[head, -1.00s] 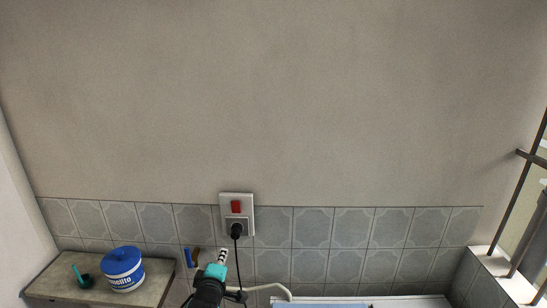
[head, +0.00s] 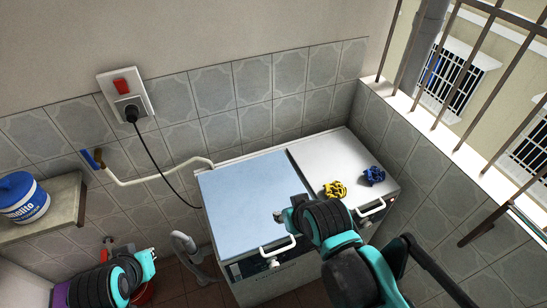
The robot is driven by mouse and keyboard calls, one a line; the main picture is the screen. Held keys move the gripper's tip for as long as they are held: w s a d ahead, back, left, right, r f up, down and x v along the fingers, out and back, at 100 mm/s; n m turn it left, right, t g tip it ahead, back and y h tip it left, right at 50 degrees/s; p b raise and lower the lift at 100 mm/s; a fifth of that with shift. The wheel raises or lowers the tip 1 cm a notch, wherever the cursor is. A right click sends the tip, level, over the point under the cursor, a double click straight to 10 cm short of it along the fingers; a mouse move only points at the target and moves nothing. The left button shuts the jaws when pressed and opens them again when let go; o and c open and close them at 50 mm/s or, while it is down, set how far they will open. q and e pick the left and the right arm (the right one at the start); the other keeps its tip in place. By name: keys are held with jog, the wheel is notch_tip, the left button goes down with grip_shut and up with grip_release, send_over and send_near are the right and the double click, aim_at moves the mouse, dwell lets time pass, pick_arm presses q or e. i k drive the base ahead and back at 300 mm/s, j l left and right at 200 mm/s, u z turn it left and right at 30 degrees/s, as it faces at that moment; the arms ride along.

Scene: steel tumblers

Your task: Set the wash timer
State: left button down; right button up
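A twin-lid washing machine stands against the tiled wall, with a light blue left lid (head: 245,195) and a white right lid (head: 325,160). White handles, one on the left (head: 279,246) and one on the right (head: 373,208), sit along its front edge. A small white knob-like part (head: 273,263) shows below the left handle; I cannot tell whether it is the wash timer. My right gripper (head: 284,214) is over the front of the blue lid, its fingers mostly hidden. My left gripper (head: 150,265) is low at the left, apart from the machine.
A yellow object (head: 335,190) and a blue object (head: 373,175) lie on the white lid. A wall socket (head: 127,95) has a black plug and cord. A blue-white tub (head: 22,197) stands on a ledge (head: 60,205). A grey hose (head: 187,245) stands left of the machine. A barred window is at right.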

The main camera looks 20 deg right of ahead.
aim_at(274, 265)
jog(key=k+j+z, duration=0.2)
jog(key=j+z, duration=0.25)
jog(key=k+j+z, duration=0.3)
jog(key=j+z, duration=0.15)
jog(key=k+j+z, duration=0.3)
jog(key=z, duration=0.2)
jog(key=j, duration=0.1)
